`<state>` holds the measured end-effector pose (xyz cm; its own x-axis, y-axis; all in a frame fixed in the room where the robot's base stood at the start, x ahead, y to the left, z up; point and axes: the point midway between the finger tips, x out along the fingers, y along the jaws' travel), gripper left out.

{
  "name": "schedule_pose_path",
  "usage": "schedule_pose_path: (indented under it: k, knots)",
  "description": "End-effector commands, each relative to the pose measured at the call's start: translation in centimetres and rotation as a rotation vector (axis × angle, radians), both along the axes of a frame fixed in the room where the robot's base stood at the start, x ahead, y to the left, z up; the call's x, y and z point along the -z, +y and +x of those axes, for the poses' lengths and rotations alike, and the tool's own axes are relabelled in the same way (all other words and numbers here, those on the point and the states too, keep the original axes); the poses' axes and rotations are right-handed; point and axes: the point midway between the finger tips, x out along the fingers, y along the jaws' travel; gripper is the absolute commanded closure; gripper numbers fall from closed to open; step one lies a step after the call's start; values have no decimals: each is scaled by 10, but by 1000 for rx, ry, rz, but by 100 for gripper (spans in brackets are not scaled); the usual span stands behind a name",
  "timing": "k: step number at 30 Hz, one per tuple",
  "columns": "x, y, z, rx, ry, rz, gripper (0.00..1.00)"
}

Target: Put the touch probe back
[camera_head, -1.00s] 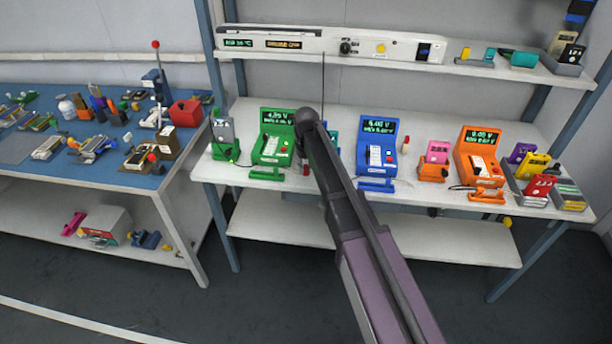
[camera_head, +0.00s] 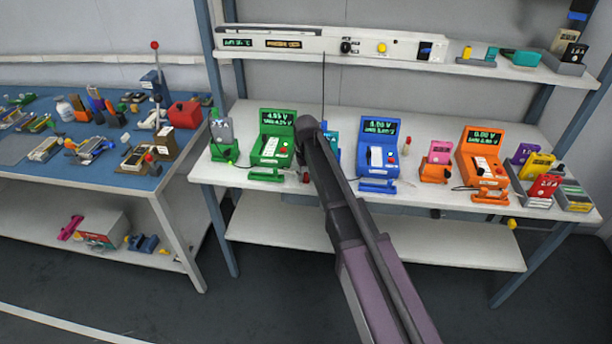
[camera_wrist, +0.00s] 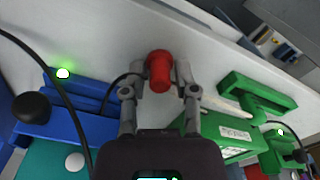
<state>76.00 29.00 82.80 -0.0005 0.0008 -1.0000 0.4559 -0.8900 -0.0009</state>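My gripper (camera_wrist: 160,76) shows in the wrist view with its two grey fingers on either side of a red cylinder-like piece (camera_wrist: 158,70), seemingly the touch probe. The fingers look closed on it. A thin black cable runs in from the left beside the left finger. The probe is seen nearly end-on, so its tip is hidden. A small red spot near the bench's front edge in the head view (camera_head: 305,177) seems to be the same piece. My arm hides the gripper there. A green cradle (camera_wrist: 250,100) is right of the gripper and a blue cradle (camera_wrist: 70,115) left.
On the white bench (camera_head: 425,195) stand a green meter (camera_head: 273,140), a blue meter (camera_head: 378,145) and an orange meter (camera_head: 482,155). A teal device (camera_wrist: 45,160) lies between green and blue, partly hidden by my arm. Loose cables cross the area left of my gripper.

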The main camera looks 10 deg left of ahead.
Motion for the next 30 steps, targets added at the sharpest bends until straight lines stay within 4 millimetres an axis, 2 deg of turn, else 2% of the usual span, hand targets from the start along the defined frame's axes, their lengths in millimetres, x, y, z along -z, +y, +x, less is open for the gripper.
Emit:
schedule_pose_path:
  k: [17,30]
  knots:
    - [-4,0,0,0,0,0,42]
    - [-34,0,0,0,0,0,42]
